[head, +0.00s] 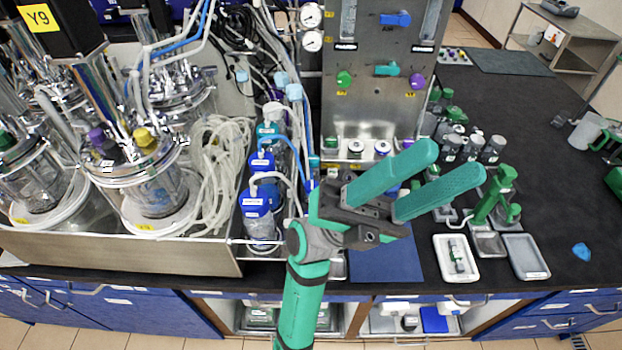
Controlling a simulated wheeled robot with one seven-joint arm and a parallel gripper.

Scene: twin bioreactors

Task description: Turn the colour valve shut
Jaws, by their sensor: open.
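A grey metal panel (375,110) stands upright behind my gripper. It carries a blue lever valve (396,19) at the top, a teal valve (387,70) with its handle roughly level, a green knob (344,79) on the left and a purple knob (417,81) on the right. I cannot tell which of these is the colour valve. My gripper (452,166) is open and empty, its two teal fingers apart and pointing right. In the picture it lies below the panel's valves and appears clear of them. It hides part of the panel's foot and the bench.
Glass bioreactor vessels (155,190) stand in a metal tray on the left, with loose tubing and blue-capped bottles (258,215) beside them. Two gauges (311,27) sit at the panel's left edge. A green stand (492,195) and small trays (526,256) are on the right.

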